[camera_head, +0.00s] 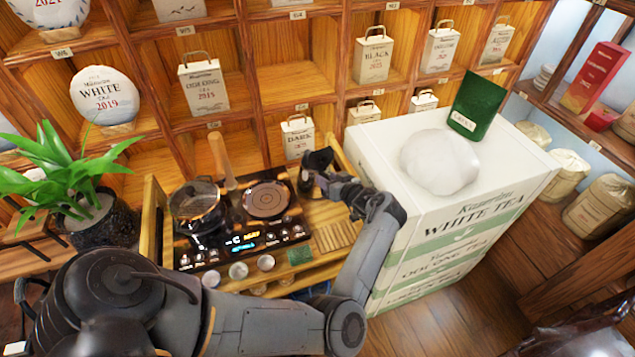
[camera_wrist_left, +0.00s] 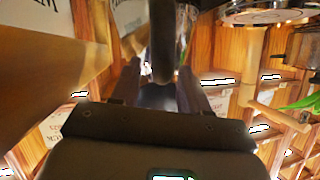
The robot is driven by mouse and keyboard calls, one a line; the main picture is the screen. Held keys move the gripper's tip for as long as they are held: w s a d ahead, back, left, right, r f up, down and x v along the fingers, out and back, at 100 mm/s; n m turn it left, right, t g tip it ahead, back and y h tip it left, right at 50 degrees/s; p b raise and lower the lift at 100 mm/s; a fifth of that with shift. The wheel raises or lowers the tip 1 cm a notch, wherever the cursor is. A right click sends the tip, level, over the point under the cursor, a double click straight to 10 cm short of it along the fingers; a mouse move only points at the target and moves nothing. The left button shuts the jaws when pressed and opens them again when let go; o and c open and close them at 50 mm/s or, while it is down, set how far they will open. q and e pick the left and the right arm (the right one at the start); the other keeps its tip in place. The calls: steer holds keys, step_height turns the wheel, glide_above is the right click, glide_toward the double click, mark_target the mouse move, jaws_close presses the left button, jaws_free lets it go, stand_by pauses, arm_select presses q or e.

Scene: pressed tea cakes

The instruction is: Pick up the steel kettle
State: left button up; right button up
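The steel kettle (camera_head: 318,158) is a small dark shape just right of the stove in the head view, mostly covered by my left gripper (camera_head: 314,180). In the left wrist view, a dark upright handle (camera_wrist_left: 162,40) stands between the fingers of the left gripper (camera_wrist_left: 160,82). The fingers look apart, with gaps beside the handle. A blurred grey surface shows behind them. Whether the fingers touch the kettle is hard to tell. My right gripper is not in view.
The stove (camera_head: 245,236) holds a dark glass pot (camera_head: 197,207) and a bare round hotplate (camera_head: 267,199). Several small cups line the cart's front. A white tea box (camera_head: 500,190) stands close to the right of my wrist. A potted plant (camera_head: 105,222) stands left; shelves are behind.

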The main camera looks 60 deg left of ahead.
arm_select(q)
jaws_close()
steer(key=shift+a, duration=0.1)
stand_by(1.0)
steer(key=shift+r, duration=0.15)
